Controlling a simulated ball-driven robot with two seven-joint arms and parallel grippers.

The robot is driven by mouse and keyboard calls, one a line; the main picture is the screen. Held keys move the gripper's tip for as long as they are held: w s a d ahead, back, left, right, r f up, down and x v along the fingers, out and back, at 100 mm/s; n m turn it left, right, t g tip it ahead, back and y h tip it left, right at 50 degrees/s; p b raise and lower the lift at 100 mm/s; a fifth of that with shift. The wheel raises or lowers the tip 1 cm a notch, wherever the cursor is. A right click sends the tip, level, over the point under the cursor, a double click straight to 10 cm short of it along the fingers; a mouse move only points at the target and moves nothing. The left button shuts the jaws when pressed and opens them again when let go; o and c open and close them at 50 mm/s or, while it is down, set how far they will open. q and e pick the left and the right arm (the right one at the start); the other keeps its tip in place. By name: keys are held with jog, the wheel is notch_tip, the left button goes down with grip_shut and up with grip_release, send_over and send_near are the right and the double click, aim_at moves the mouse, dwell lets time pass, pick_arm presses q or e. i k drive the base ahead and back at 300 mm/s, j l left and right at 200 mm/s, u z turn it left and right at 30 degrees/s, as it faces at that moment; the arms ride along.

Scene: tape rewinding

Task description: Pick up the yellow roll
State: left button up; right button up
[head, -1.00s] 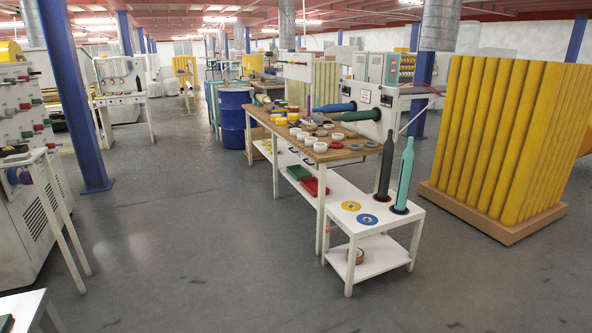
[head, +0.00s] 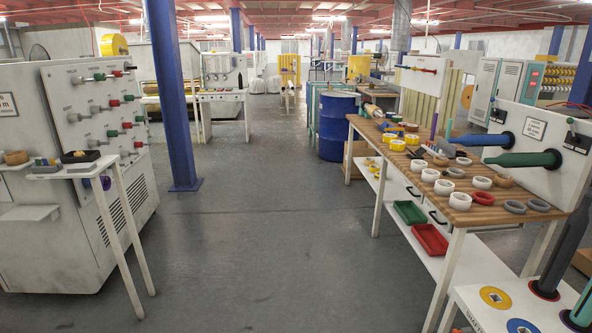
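Several yellow rolls lie together on the wooden top of the workbench (head: 437,195) at the right, toward its far end. One yellow roll (head: 397,145) is at the front of this group, with another yellow roll (head: 411,140) just behind it. A much larger yellow roll (head: 114,44) sits high at the back left, on top of a machine. Which of them is the task's roll I cannot tell. Neither of my grippers is in view.
White and grey rolls crowd the bench's near end. Green (head: 410,212) and red (head: 430,239) trays are on its lower shelf. A blue pillar (head: 172,100), a small white stand (head: 95,165) and a machine are at left. A blue drum (head: 338,125) stands behind. The floor (head: 270,240) between is clear.

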aim_at(386, 138)
jog(key=i+j, duration=0.1)
jog(key=i, duration=2.75)
jog(key=i+l+z, duration=0.3)
jog(key=i, duration=0.95)
jog(key=i+j+z, duration=0.15)
jog(key=i+z, duration=0.15)
jog(key=i, duration=0.95)
jog(key=i+j+u, duration=0.1)
jog(key=i, duration=1.05)
jog(key=i+z, duration=0.2)
jog(key=z, duration=0.2)
jog(key=i+j+z, duration=0.1)
jog(key=z, duration=0.3)
jog(key=i+j+z, duration=0.2)
jog(key=z, duration=0.15)
jog(key=i, duration=0.1)
